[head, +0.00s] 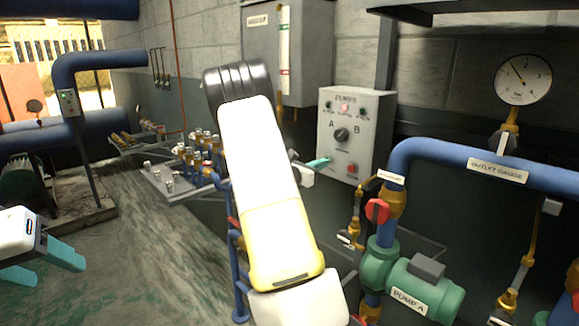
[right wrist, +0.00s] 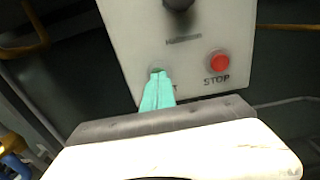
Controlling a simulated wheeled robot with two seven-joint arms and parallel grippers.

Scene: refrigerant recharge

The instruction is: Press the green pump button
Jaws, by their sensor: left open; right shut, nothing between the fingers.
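The grey pump panel (head: 365,110) hangs on the wall, with a black A/B selector knob (head: 341,135), small lamps and a red stop button (head: 352,169). My right gripper (head: 322,162) is shut and empty. Its teal fingertips are at the panel's lower left, left of the stop button. In the right wrist view, the shut fingertips (right wrist: 157,76) cover the spot above a partly hidden label, left of the red STOP button (right wrist: 219,62). The green button is not clearly visible behind them; I cannot tell whether it is pressed. My left gripper (head: 48,268) is open and empty at the lower left.
A blue pipe (head: 440,153) with an outlet gauge (head: 523,79), a red-handled valve (head: 377,211) and green pump A (head: 425,285) stand right of and below the panel. A shelf with several brass fittings (head: 165,182) is left of my right arm.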

